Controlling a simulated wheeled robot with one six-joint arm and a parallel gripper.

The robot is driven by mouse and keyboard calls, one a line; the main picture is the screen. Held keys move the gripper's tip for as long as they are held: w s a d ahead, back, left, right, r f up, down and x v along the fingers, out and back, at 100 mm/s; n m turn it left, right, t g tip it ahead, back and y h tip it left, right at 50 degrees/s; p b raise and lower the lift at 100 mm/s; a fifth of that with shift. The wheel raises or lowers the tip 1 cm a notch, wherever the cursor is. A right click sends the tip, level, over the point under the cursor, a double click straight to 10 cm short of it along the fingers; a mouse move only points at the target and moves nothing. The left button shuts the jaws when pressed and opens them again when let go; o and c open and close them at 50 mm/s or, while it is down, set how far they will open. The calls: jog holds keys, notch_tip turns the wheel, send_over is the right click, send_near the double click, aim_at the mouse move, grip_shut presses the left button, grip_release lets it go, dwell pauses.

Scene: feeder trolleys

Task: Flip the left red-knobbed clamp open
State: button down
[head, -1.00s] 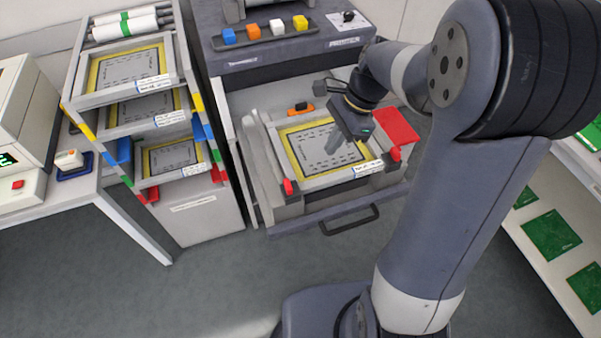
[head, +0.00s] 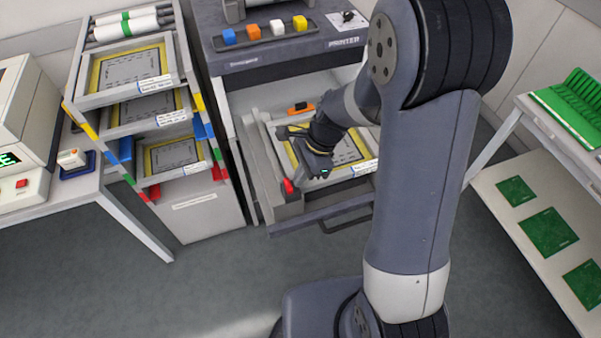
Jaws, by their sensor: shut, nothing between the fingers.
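The left red-knobbed clamp (head: 288,186) sits at the front left corner of the framed stencil (head: 350,150) in the printer's pulled-out drawer. Its red knob shows just left of and below my gripper. My gripper (head: 318,176) is over the front left part of the stencil, close to the clamp, with its fingers pointing down. The fingers are small and dark here; I see nothing held between them. Whether they touch the clamp cannot be told. The right clamp is hidden behind my arm.
The printer (head: 285,50) stands behind the drawer, with coloured blocks on its top. A drawer handle (head: 345,222) sticks out in front. A rack of framed stencils (head: 160,120) stands close on the left. Shelves with green boards (head: 548,235) are at the right. The floor between is clear.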

aim_at(287, 184)
jog(key=shift+a, duration=0.1)
jog(key=a, duration=0.1)
jog(key=s+a, duration=0.1)
jog(key=a, duration=0.1)
jog(key=shift+a, duration=0.15)
dwell(0.4)
jog(key=shift+w+d, duration=0.15)
jog(key=shift+d, duration=0.4)
jog(key=d, duration=0.2)
jog(key=w+d, duration=0.1)
jog(key=shift+w+d+r+p, duration=0.1)
jog(key=shift+d+r+p, duration=0.1)
jog(key=shift+r+p, duration=0.15)
jog(key=s+v, duration=0.1)
jog(key=v, duration=0.8)
jog(key=shift+w+b, duration=0.35)
jog(key=shift+w, duration=0.05)
